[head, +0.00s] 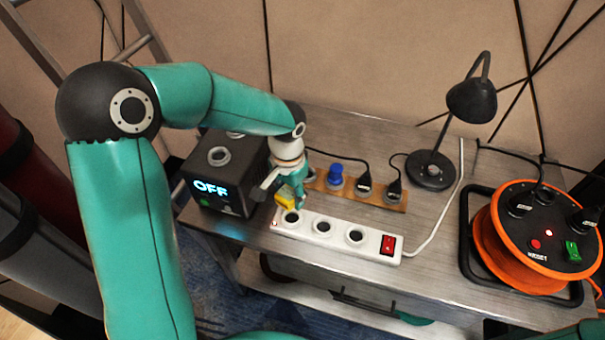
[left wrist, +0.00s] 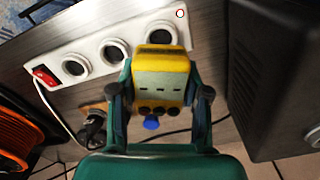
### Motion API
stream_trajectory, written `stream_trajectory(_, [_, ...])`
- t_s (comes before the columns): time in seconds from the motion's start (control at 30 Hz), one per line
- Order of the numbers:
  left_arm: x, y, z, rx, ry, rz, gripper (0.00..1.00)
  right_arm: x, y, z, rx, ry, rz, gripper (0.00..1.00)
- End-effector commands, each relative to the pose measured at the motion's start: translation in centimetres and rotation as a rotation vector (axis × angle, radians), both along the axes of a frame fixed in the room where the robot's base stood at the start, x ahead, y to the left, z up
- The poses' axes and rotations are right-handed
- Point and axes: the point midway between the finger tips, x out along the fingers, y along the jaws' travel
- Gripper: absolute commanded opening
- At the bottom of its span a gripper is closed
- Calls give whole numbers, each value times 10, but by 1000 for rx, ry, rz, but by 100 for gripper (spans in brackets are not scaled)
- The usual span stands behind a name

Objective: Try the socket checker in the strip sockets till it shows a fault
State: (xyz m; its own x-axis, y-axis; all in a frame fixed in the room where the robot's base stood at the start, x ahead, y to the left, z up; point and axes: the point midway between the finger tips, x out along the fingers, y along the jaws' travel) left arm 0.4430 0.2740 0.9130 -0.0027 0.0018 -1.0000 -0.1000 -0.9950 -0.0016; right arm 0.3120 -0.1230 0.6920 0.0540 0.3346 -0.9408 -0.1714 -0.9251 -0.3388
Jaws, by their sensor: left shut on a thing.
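My left gripper (head: 290,198) is shut on the yellow socket checker (head: 284,197) and holds it near the left end of the white strip (head: 318,252). In the left wrist view the checker (left wrist: 160,75) sits between both fingers, its small windows dark. The strip has three round sockets: left (head: 291,218), middle (head: 322,227) and right (head: 354,236). All three show open and empty, and the checker is apart from them. A red switch (head: 388,245) is at the strip's right end; it also shows in the left wrist view (left wrist: 45,76). My right gripper is not in view.
A black box (head: 225,170) reading OFF stands left of the strip. Behind the strip, a wooden rack (head: 350,190) holds a blue plug (head: 336,174) and two black plugs. A black lamp (head: 432,168) and an orange cable reel (head: 530,240) are on the right.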

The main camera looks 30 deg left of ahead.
Motion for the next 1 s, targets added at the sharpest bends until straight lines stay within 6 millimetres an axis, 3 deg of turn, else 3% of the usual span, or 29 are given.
stream_trajectory(0.27, [-1, 1, -8, 0, 1, -8, 5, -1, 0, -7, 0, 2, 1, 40])
stream_trajectory(0.7, [1, -2, -49, 0, 1, -14, 5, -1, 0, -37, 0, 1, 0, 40])
stream_trajectory(1.0, [1, -2, -60, 0, 0, -15, 5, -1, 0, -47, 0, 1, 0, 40])
